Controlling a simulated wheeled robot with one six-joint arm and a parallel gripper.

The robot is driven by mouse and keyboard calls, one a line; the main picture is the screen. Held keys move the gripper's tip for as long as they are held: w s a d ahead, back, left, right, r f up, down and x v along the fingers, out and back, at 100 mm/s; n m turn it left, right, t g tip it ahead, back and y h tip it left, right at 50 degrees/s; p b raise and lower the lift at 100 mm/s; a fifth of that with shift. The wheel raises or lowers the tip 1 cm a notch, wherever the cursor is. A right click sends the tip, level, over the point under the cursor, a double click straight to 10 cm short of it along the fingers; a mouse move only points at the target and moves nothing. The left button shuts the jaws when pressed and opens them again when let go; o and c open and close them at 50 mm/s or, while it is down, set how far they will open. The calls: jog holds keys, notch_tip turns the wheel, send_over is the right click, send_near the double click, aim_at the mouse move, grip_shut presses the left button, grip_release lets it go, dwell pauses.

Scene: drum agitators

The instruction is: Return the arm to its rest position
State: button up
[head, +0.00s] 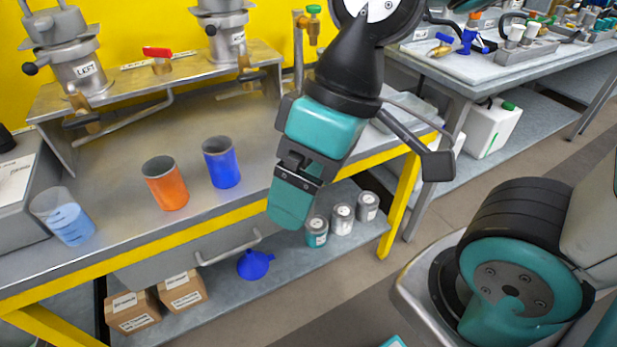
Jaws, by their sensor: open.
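My gripper (293,193) hangs in the middle of the head view, in front of the bench's front edge, pointing down. It is seen nearly edge-on and is open, with nothing visible in it. My arm comes down to it from the top of the picture. The orange cup (166,184) and the blue cup (222,163) stand upright on the metal bench (120,237), left of my gripper and apart from it.
A clear beaker (68,219) with blue liquid stands at the bench's left. A raised metal shelf (190,80) holds agitator vessels. Below are a blue funnel (254,264), cartons (133,311) and small cans (342,219). A second bench (470,85) stands right; floor between is clear.

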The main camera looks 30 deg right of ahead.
notch_tip(320, 180, up, 9)
jog(key=p, duration=0.9)
jog(key=shift+r, duration=0.15)
